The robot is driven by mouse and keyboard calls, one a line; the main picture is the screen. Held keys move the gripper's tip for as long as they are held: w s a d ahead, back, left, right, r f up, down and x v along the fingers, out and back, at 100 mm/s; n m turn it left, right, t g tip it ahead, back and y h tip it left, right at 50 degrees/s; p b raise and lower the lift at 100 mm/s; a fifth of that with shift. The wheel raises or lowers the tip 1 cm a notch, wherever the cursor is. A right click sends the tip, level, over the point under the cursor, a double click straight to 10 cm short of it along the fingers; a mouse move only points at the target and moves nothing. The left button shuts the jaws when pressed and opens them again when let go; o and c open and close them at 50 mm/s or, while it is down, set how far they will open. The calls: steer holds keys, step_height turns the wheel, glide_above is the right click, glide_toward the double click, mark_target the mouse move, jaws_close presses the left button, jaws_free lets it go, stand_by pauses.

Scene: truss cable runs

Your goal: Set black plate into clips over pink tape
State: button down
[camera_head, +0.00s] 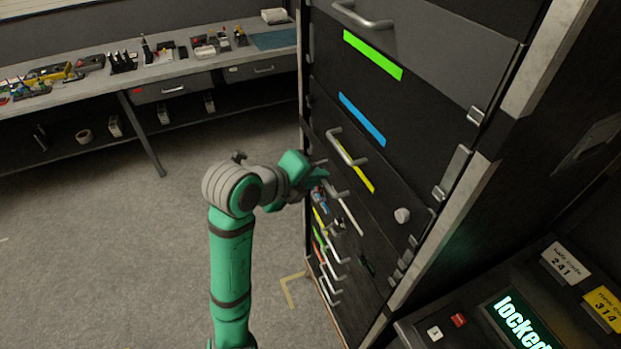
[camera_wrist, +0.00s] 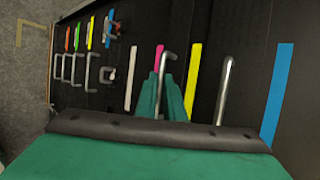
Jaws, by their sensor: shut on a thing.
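My gripper (camera_head: 318,173) is at the front of the tall black cabinet. In the wrist view, its green fingers (camera_wrist: 167,97) are shut on a grey bar handle (camera_wrist: 167,56). The handle appears to belong to a black plate between the yellow tape (camera_wrist: 194,68) and the white tape (camera_wrist: 131,78); the plate's outline blends into the dark cabinet front. A small pink strip (camera_wrist: 158,49) shows beside the handle, mostly hidden by handle and fingers. Metal clips (camera_head: 452,172) line the cabinet's right edge. I cannot tell whether the plate is seated in any.
Blue tape (camera_head: 362,119) and green tape (camera_head: 373,55) mark panels above. Several handles (camera_head: 329,283) project lower down. A console reading "locked" (camera_head: 521,323) stands at lower right. A workbench (camera_head: 180,68) is behind; the floor (camera_head: 120,220) is clear.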

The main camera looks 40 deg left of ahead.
mark_target(335, 174)
steer(key=shift+w+d, duration=0.25)
steer(key=shift+w, duration=0.4)
steer(key=shift+w+d, duration=0.25)
steer(key=shift+w, duration=0.4)
steer(key=shift+w+d+f, duration=0.1)
steer(key=shift+w, duration=0.05)
stand_by(0.4)
steer(key=shift+f, duration=0.75)
stand_by(2.1)
steer(key=shift+d+f, duration=0.1)
steer(key=shift+f, duration=0.1)
stand_by(0.9)
